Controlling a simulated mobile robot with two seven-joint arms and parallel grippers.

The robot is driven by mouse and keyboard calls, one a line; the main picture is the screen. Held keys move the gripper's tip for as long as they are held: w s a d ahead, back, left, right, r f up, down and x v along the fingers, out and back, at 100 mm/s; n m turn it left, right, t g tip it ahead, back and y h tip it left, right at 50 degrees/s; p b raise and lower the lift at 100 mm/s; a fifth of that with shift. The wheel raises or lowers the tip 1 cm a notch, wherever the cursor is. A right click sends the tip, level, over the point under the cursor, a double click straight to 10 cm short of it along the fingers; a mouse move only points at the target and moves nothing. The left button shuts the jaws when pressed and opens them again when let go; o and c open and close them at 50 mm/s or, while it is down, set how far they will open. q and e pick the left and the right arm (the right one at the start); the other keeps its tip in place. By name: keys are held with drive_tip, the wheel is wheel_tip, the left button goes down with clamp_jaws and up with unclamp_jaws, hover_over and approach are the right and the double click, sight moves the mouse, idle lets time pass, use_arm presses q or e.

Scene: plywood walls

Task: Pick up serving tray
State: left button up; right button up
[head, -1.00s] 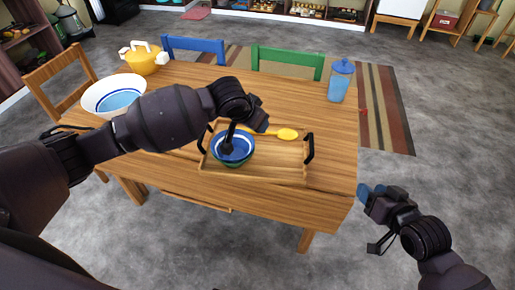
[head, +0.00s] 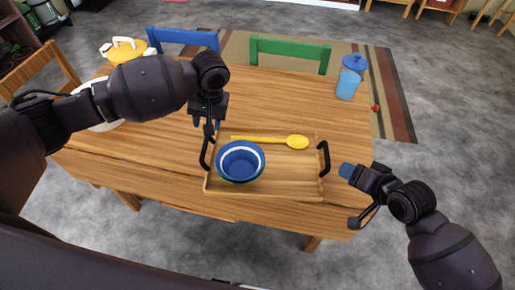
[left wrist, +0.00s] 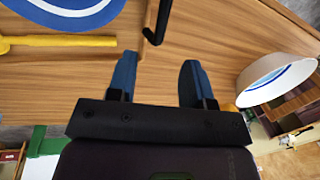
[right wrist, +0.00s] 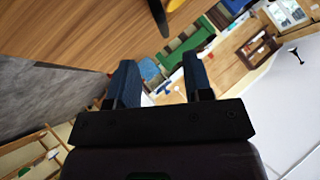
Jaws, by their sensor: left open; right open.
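The wooden serving tray (head: 290,182) lies on the table with a black handle at each end. A blue bowl (head: 240,160) and a yellow spoon (head: 297,142) rest in it. My left gripper (head: 207,122) is open and empty, pointing down just beyond the left handle (head: 205,151). In the left wrist view that handle (left wrist: 156,24) shows ahead of the open fingers (left wrist: 157,78), apart from them. My right gripper (head: 352,196) is open and empty, to the right of the right handle (head: 323,158) near the table edge. The right wrist view shows a handle (right wrist: 160,16) beyond the fingers (right wrist: 160,80).
A white bowl (left wrist: 273,82) stands left of the tray, partly behind my left arm in the head view. A yellow pot (head: 128,50) is at the back left, a blue jar (head: 350,78) at the back right. Blue (head: 180,38) and green (head: 290,50) chairs stand behind the table.

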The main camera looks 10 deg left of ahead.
sight(206, 140)
use_arm(q)
drive_tip(key=shift+w+a+r, duration=0.1)
drive_tip(key=shift+w+a, duration=0.05)
drive_tip(key=shift+w, duration=0.1)
use_arm(e)
drive_tip(key=shift+w+a, duration=0.2)
drive_tip(key=shift+w, duration=0.05)
use_arm(q)
drive_tip(key=shift+s, duration=0.1)
use_arm(e)
drive_tip(key=shift+s+d, duration=0.1)
use_arm(q)
drive_tip(key=f, duration=0.3)
drive_tip(key=a+f, duration=0.1)
drive_tip(key=f, duration=0.3)
drive_tip(key=a+f, duration=0.1)
drive_tip(key=f, duration=0.2)
drive_tip(key=shift+s+f, duration=0.1)
drive_tip(key=shift+f, duration=0.2)
use_arm(e)
drive_tip(key=x, duration=1)
drive_tip(key=shift+w+a+f, duration=0.2)
drive_tip(key=shift+w, duration=0.1)
use_arm(q)
clamp_jaws()
use_arm(e)
clamp_jaws()
